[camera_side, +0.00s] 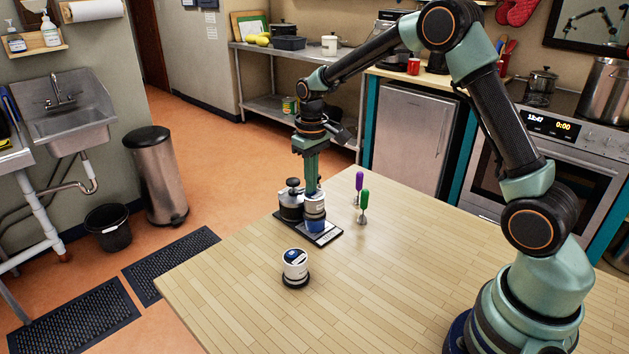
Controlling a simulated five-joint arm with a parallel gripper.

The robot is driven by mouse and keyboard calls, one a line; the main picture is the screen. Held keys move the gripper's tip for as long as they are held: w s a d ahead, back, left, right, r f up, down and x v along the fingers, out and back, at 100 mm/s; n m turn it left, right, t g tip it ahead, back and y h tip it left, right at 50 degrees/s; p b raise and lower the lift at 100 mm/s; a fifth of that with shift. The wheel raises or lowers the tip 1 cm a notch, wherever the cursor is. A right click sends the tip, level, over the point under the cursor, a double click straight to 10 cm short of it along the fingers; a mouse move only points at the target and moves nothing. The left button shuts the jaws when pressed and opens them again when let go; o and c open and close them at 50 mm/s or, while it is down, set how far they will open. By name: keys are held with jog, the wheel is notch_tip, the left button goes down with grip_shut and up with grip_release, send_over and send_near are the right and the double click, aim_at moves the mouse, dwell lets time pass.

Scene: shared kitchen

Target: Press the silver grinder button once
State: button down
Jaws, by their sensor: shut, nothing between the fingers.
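A small device with a silver-white upper cylinder (315,204) and a blue lower part (316,224) stands on a dark base plate (326,239) on the wooden table. It looks like the grinder. My gripper (311,192) points straight down, shut and empty, with its fingertips at the top of this cylinder. I cannot tell whether they touch it. The button itself is not distinguishable; the fingers cover part of the top. A dark and silver pot-like piece with a black knob (292,184) stands close on the left, on the same plate.
A white container with a dark blue top (295,262) stands nearer on the table (400,270). The table's front and right areas are clear.

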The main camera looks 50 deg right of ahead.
jog(key=shift+s+f, duration=0.3)
jog(key=shift+f, duration=0.45)
notch_tip(320, 180, up, 16)
jog(key=shift+w+f, duration=0.25)
jog(key=shift+w, duration=0.2)
